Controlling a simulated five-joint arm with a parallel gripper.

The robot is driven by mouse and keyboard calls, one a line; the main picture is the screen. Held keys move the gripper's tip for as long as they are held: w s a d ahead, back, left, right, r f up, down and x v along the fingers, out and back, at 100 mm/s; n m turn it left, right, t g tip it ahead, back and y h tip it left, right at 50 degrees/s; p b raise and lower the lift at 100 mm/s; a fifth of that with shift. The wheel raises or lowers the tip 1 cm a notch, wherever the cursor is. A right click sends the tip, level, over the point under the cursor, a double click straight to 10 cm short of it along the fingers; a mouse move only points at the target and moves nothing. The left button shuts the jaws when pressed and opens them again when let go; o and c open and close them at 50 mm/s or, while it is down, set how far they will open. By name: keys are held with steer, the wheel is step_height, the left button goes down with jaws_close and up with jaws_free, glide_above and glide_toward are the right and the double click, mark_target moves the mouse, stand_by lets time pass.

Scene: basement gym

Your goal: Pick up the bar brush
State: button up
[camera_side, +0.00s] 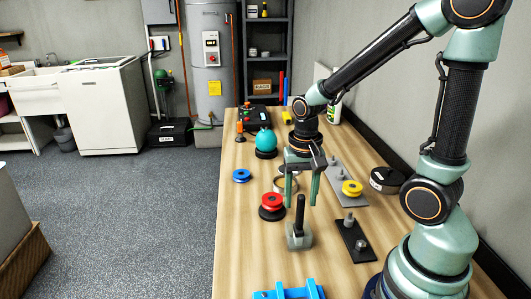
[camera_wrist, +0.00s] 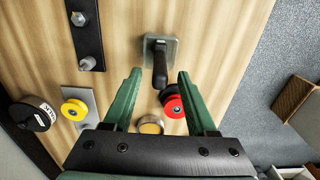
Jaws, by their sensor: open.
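What looks like the bar brush stands on the wooden table: a grey block base (camera_side: 299,240) with an upright black handle (camera_side: 300,214). In the wrist view its grey base (camera_wrist: 149,43) is at the top centre, with the black handle (camera_wrist: 160,62) pointing toward me. My gripper (camera_side: 301,198) is open and empty, pointing down. In the side view the handle's top shows between the two green fingers. In the wrist view the handle's end also lies between the fingertips (camera_wrist: 160,76). I see no contact.
A red spool (camera_side: 272,201) stands close on the left. A black plate with bolts (camera_side: 355,240) is at the right, and a yellow spool (camera_side: 352,188) on a grey plate behind it. A blue bracket (camera_side: 289,292) is at the front. The table's left front area is clear.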

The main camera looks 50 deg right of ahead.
mark_target(300, 206)
steer(key=shift+f, duration=1.65)
jaws_close()
steer(key=shift+r, duration=0.1)
step_height(300, 206, up, 20)
